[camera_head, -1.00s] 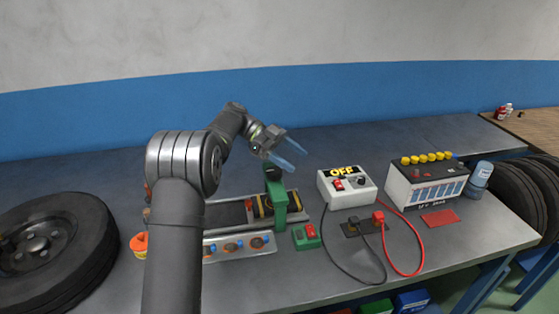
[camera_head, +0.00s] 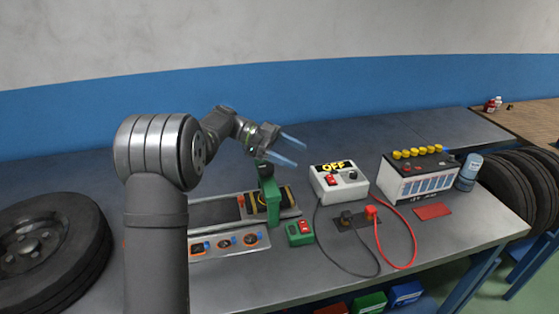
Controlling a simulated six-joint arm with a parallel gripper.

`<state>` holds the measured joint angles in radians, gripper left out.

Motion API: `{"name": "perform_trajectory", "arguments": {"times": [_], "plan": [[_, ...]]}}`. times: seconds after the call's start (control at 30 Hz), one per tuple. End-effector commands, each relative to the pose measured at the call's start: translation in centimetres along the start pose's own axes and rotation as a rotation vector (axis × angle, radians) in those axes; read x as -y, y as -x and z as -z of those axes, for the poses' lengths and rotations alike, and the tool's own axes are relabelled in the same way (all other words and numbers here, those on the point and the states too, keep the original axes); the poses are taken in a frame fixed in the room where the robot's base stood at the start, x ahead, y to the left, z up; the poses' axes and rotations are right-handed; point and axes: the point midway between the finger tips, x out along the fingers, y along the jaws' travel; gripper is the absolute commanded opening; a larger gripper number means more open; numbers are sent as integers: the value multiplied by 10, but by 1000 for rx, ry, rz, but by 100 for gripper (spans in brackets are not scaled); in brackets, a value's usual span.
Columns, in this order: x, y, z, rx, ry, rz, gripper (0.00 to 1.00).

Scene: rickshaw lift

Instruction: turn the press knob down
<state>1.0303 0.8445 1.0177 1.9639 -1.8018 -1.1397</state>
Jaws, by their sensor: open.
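The green press (camera_head: 267,203) stands on the bench over a dark belt-like strip. A dark knob (camera_head: 265,168) sits at its top, just below my gripper and partly hard to make out. My gripper (camera_head: 299,155) has two bluish fingers, spread apart with nothing between them. The fingers point right and slightly down. They appear above and to the right of the press, towards the white OFF box; their height over the bench is hard to tell.
A white box reading OFF (camera_head: 338,183) with a red switch is right of the press. A green switch box (camera_head: 299,232), cables, a battery (camera_head: 416,176) and a blue jar (camera_head: 469,172) are nearby. A tire (camera_head: 48,245) lies left. The bench behind is clear.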

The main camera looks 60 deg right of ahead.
Motion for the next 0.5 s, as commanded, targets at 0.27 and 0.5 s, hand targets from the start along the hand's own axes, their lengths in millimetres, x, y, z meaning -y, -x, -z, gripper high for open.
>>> {"name": "perform_trajectory", "arguments": {"times": [0.27,0.5], "plan": [[-38,69,-64,-222,48,478,67],[-87,119,-121,-262,136,892,67]]}}
